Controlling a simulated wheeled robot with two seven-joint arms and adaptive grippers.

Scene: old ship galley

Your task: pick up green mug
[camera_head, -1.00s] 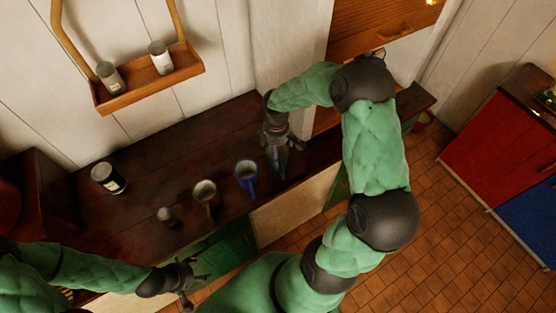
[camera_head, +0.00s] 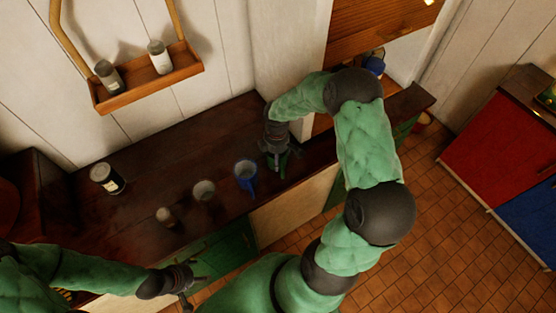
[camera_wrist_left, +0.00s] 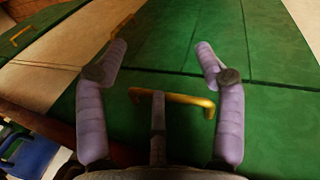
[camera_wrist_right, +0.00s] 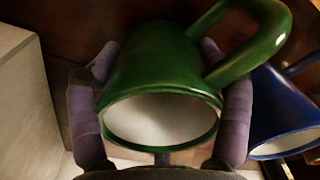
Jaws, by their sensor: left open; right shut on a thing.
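The green mug (camera_wrist_right: 160,70) is between the purple fingers of my right gripper (camera_wrist_right: 165,110), which is shut on it. In the right wrist view its white inside faces the camera and its handle rises to the upper right. In the head view my right gripper (camera_head: 277,150) is over the counter's right part, with the mug (camera_head: 283,163) mostly hidden beneath it. I cannot tell whether the mug touches the counter. My left gripper (camera_head: 192,283) is open and empty, low in front of the green cabinet. Its fingers (camera_wrist_left: 158,65) also show in the left wrist view.
A blue mug (camera_head: 246,178) stands just left of the green one; it also shows in the right wrist view (camera_wrist_right: 280,115). A brass handle (camera_wrist_left: 180,98) is on the green cabinet front.

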